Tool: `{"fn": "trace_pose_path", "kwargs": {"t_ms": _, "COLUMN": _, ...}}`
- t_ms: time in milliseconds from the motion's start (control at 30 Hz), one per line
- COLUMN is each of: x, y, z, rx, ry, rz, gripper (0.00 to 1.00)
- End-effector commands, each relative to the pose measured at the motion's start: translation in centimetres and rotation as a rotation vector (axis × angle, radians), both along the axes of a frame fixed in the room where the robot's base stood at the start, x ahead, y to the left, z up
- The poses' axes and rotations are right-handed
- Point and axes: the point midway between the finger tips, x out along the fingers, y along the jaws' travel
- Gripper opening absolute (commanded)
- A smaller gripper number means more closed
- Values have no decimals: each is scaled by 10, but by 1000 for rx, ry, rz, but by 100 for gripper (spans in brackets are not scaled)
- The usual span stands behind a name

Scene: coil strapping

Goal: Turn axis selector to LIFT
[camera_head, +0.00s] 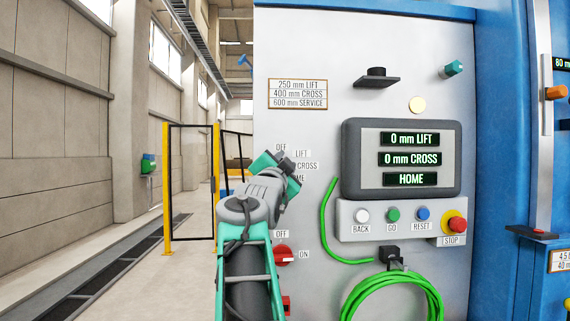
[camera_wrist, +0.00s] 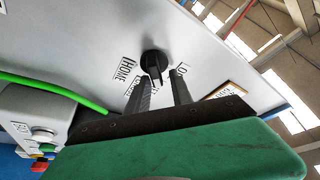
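The axis selector (camera_wrist: 154,62) is a black round knob with a raised grip on the grey panel in the wrist view. Labels around it include HOME (camera_wrist: 125,68); others are partly covered by my fingers. My gripper (camera_wrist: 161,76) is open, with its two dark fingers apart and their tips close to the knob, one on either side of its grip. I cannot tell whether they touch it. In the head view my gripper (camera_head: 286,163) hides the selector, beside the labels LIFT (camera_head: 301,153), CROSS and OFF. The display (camera_head: 411,159) reads 0 mm LIFT, 0 mm CROSS, HOME.
Below the display are BACK, GO and RESET buttons and a red STOP button (camera_head: 454,225). A red OFF/ON switch (camera_head: 284,255) sits below my wrist. A green cable (camera_head: 327,225) hangs beside the display and a green hose coil (camera_head: 395,284) lower down. Open floor lies left.

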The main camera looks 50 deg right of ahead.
Motion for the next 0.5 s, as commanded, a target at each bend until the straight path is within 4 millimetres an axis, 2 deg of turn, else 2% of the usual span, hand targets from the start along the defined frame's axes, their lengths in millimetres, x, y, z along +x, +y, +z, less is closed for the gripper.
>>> {"fn": "trace_pose_path", "kwargs": {"t_ms": 500, "x": -1, "y": -2, "z": -2, "rx": 3, "ry": 2, "rz": -4, "gripper": 35}}
